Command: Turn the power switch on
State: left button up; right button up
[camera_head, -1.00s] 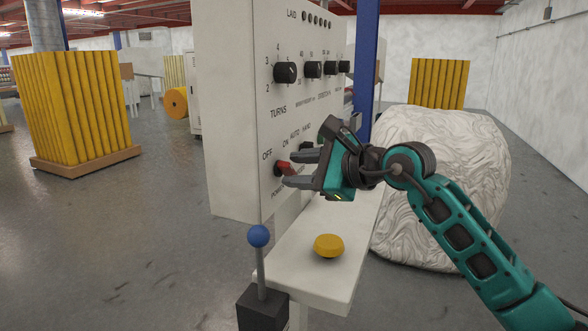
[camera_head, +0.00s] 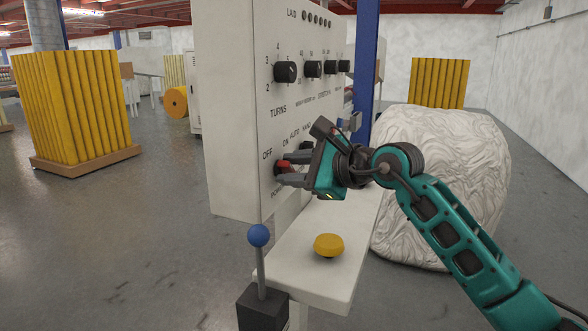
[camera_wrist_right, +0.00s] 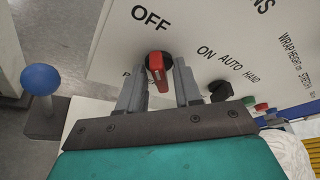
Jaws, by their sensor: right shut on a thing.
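The red power switch (camera_head: 283,167) is on the front of the white control panel (camera_head: 232,110), just below the OFF label. The ON label is to its right. My right gripper (camera_head: 288,166) is at the panel, its fingers on either side of the switch. In the right wrist view the red switch (camera_wrist_right: 158,72) stands between the two grey fingers, and the gripper is shut on it. Its lever sits by OFF; its exact angle is hard to tell. My left gripper is not in view.
A black switch (camera_wrist_right: 220,91) sits close to the right of the gripper. Below are a yellow button (camera_head: 328,245) on a white shelf (camera_head: 300,272) and a blue-knobbed lever (camera_head: 259,237). A large wrapped white bale (camera_head: 440,185) stands behind my right arm.

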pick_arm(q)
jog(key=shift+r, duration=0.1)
pick_arm(e)
jog(key=shift+r+m+g+p, duration=0.15)
jog(key=shift+m+g+p, duration=0.25)
jog(key=shift+m+p, duration=0.15)
jog(key=shift+w+d+m+g+p, duration=0.1)
jog(key=shift+m+g+p, duration=0.2)
jog(key=shift+m+p, duration=0.25)
jog(key=shift+w+d+m+g+y+p, duration=0.1)
jog(key=shift+m+g+y+p, duration=0.65)
jog(key=shift+m, duration=0.9)
jog(key=shift+w+a+m+g+y+p, duration=0.1)
jog(key=shift+m+g+y+p, duration=0.2)
jog(key=shift+m+g+p, duration=0.9)
jog(key=shift+w+d+m+g+y+p, duration=0.1)
jog(key=shift+m+g+y+p, duration=0.4)
jog(key=shift+m+g, duration=1.2)
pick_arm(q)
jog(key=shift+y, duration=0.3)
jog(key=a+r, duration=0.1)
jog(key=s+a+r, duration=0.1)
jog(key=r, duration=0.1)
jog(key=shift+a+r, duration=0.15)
pick_arm(e)
jog(key=shift+m+t, duration=0.45)
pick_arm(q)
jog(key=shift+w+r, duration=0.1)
